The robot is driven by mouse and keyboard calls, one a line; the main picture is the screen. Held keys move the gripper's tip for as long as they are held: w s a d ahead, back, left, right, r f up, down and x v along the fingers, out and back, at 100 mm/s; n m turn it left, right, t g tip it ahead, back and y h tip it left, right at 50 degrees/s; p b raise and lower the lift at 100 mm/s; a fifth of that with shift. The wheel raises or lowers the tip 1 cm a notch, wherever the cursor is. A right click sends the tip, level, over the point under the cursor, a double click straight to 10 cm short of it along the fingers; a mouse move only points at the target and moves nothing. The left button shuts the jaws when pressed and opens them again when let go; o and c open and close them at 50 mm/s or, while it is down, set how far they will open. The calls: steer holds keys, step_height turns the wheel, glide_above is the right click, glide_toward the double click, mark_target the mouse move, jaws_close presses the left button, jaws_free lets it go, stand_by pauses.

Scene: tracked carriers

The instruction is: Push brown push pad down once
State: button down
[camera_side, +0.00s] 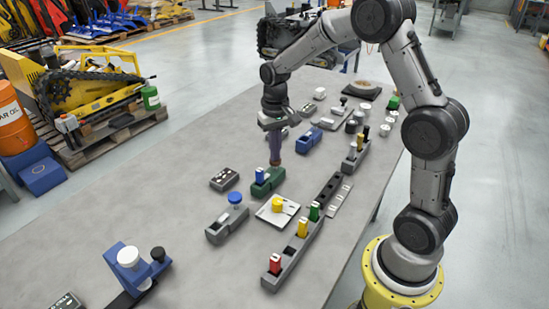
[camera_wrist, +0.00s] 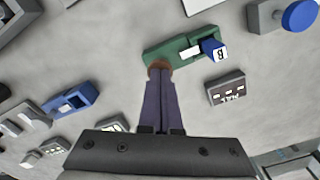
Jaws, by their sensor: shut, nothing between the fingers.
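The brown push pad (camera_wrist: 158,64) shows as a small rounded brown patch at one end of a green base (camera_wrist: 181,52) in the wrist view. A blue block marked B (camera_wrist: 213,49) stands at the base's other end. My gripper (camera_side: 275,163) points down over the base's far end, fingers shut and empty. In the wrist view its fingertips (camera_wrist: 157,80) overlap the pad and hide part of it. I cannot tell whether they touch it or whether it is pressed down.
A dark labelled box (camera_side: 224,179) and a grey holder with a blue knob (camera_side: 235,199) stand close by. A blue device (camera_side: 309,139) and a tray with a yellow knob (camera_side: 277,206) are to the right. The table's left front is mostly bare.

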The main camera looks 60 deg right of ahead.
steer(key=shift+f, duration=0.3)
stand_by(0.5)
steer(key=shift+r, duration=2.35)
steer(key=s+a+r+n+t, duration=0.1)
steer(key=s+a+r+t, duration=0.1)
steer(key=s+a+r, duration=0.35)
steer(key=s+a+r+n+t, duration=0.1)
steer(key=s+a+r+t, duration=0.15)
steer(key=r, duration=0.55)
steer(key=s+a+f+n, duration=0.1)
steer(key=s+f+n, duration=0.1)
steer(key=s, duration=0.5)
steer(key=s+a+f+n+t, duration=0.1)
steer(key=s+a+f+n, duration=0.1)
steer(key=s, duration=0.6)
